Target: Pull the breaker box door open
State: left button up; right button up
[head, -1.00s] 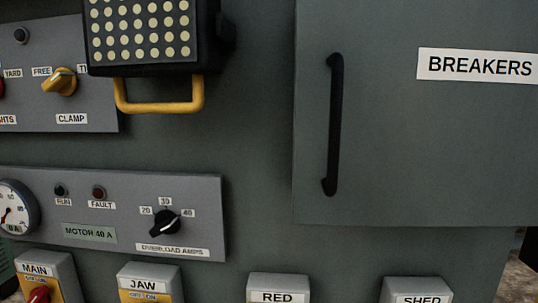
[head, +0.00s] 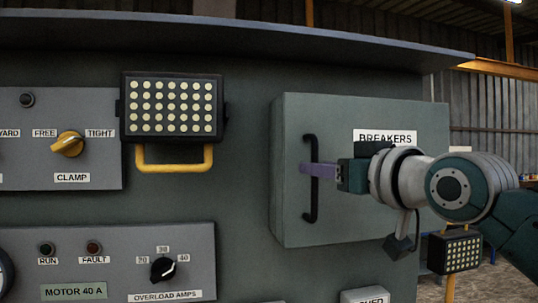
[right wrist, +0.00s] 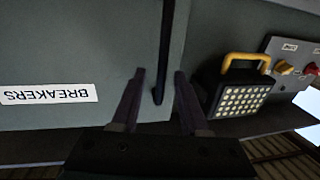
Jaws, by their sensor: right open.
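The grey breaker box door (head: 345,120) carries a BREAKERS label and looks shut in the head view. Its black vertical bar handle (head: 309,205) is near the door's left edge. My right gripper (head: 305,169) reaches in from the right, with its purple fingers at the handle's mid-height. In the right wrist view the open fingers (right wrist: 159,74) lie one on each side of the handle (right wrist: 164,50), with gaps between. Whether the fingertips touch the door I cannot tell. My left gripper is out of view.
A lamp (head: 172,108) with a yellow bracket hangs left of the box. Panels with a clamp knob (head: 67,144) and an overload dial (head: 163,270) are further left. A ledge (head: 230,32) runs above. Open hall space lies to the right.

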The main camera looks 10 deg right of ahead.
jog(key=shift+p+x, duration=0.35)
jog(key=shift+x, duration=0.85)
jog(key=shift+a, duration=0.15)
jog(key=shift+c, duration=0.3)
grip_shut()
